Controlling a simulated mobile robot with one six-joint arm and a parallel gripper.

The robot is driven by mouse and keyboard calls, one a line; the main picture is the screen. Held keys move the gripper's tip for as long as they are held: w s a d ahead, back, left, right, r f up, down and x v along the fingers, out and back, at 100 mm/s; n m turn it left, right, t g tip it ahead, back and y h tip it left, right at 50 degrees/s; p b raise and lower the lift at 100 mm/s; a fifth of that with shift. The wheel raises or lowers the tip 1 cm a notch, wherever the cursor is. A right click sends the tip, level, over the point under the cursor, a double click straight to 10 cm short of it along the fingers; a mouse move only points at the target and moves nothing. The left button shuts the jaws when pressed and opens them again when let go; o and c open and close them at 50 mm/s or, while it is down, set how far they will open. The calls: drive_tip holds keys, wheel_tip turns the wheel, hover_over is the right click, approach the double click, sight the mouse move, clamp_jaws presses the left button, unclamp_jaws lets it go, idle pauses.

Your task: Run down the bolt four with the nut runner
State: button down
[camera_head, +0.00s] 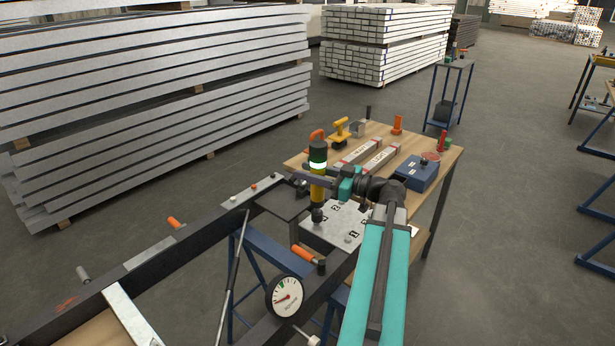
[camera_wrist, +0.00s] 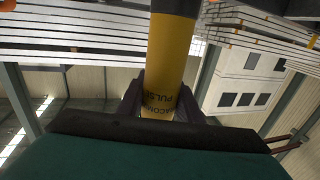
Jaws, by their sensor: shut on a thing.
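My gripper (camera_head: 322,184) is shut on the nut runner (camera_head: 318,192), a yellow and black cylinder with a lit pale green band near its top. I hold it upright over the left part of the grey joint plate (camera_head: 345,236). In the wrist view the yellow body of the nut runner (camera_wrist: 168,60) stands between the two dark fingers (camera_wrist: 160,103). Its lower end is near a dark round piece at the plate's upper left; I cannot tell whether they touch. The plate carries small black-and-white number marks, too small to read, so I cannot tell which bolt is four.
A wooden-topped bench (camera_head: 440,172) behind the plate holds a blue box (camera_head: 416,174), red-and-white bars and several tools. A dark steel frame (camera_head: 150,262) runs along the left. A dial gauge (camera_head: 285,296) stands in front. Stacked beams (camera_head: 150,90) fill the back left.

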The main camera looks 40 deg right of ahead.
drive_tip(key=shift+r, duration=1.6)
